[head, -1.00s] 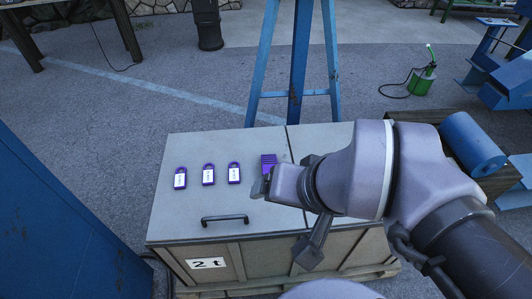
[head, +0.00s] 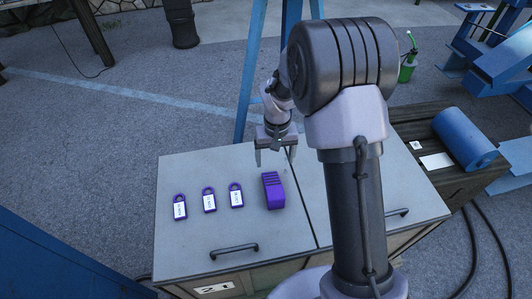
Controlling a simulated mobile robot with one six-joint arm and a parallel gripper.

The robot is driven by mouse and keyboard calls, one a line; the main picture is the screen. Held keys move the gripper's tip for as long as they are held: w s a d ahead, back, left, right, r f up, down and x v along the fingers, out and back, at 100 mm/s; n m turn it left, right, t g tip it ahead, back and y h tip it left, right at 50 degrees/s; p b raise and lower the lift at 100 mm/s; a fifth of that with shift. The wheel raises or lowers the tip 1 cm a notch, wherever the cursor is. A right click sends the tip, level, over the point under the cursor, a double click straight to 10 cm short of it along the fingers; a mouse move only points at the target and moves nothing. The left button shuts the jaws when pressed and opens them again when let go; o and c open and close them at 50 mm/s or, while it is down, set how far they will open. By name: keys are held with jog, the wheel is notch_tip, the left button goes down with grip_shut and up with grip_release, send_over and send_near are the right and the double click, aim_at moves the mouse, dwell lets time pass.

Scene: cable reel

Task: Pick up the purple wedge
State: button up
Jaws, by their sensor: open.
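The purple wedge (head: 273,190) lies on the pale grey top of the crate (head: 200,245), right of a row of purple padlocks. It has dark ridges across its far part. My gripper (head: 275,158) is open and empty, fingers pointing down, just beyond the wedge's far end in the picture. It appears above the crate top near its back edge. The wedge is fully in view and the gripper does not appear to touch it.
Three purple padlocks with white labels, a left one (head: 180,207), a middle one (head: 209,200) and a right one (head: 236,195), lie left of the wedge. A black handle (head: 234,250) sits nearer. A blue cylinder (head: 465,140) lies on a dark wooden surface at right.

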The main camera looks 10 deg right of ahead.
aim_at(274, 184)
notch_tip(274, 184, down, 14)
jog(key=b, duration=0.4)
jog(key=shift+r, duration=0.2)
notch_tip(274, 184, down, 5)
jog(key=b, duration=0.2)
jog(key=shift+f+b, duration=0.2)
jog(key=shift+b, duration=0.2)
jog(key=shift+s+r, duration=0.1)
jog(key=shift+r, duration=0.05)
jog(key=shift+c, duration=0.7)
grip_shut()
